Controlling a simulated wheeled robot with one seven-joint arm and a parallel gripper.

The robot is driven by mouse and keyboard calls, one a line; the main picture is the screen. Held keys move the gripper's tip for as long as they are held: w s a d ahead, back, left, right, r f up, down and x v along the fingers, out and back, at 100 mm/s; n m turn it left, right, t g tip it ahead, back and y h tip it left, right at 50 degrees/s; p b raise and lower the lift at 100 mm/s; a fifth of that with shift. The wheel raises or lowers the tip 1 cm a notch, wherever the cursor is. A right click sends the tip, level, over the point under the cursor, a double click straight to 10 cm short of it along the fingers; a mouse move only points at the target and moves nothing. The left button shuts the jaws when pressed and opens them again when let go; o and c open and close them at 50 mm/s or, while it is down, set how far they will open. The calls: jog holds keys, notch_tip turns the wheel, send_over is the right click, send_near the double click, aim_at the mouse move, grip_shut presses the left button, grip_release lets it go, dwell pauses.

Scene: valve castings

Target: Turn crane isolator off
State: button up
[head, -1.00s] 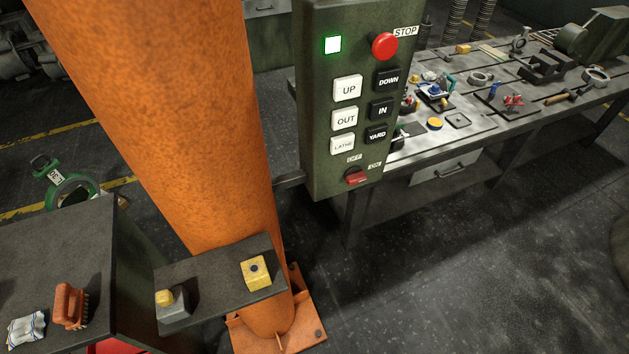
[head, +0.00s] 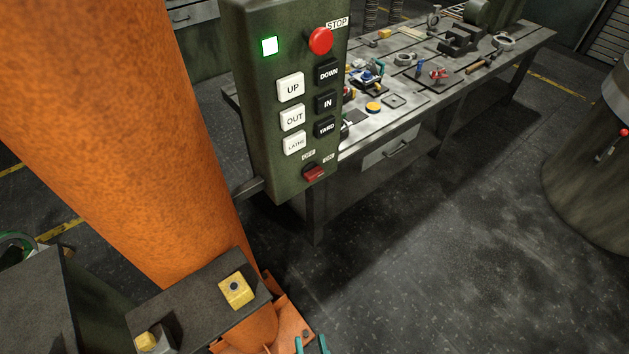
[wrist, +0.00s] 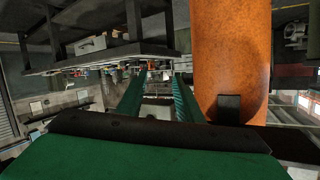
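The crane isolator is a small red rotary switch (head: 314,173) at the bottom of the dark green control box (head: 262,140) in the head view. OFF and ON labels sit just above it, OFF on the left and ON on the right. I cannot tell clearly which label it points to. A square green lamp (head: 270,46) is lit at the top of the box. Only the teal fingertips of my gripper (head: 311,346) show at the bottom edge, well below the switch. In the wrist view my gripper (wrist: 158,92) has its fingers apart with nothing between them.
A thick orange column (head: 150,130) stands left of the box. A dark shelf (head: 190,315) holding yellow-topped blocks juts out low in front. A metal workbench (head: 420,110) with tools runs behind the box. The floor (head: 430,260) right of the box is open.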

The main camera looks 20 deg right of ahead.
jog(key=w+d+f+m, duration=0.1)
jog(key=w+d+m, duration=0.5)
jog(key=w+d, duration=0.25)
jog(key=m+t+y, duration=0.2)
jog(key=m+y, duration=0.2)
jog(key=y, duration=0.4)
send_near(317, 177)
jog(key=x, duration=0.8)
jog(key=shift+w, duration=0.1)
grip_shut()
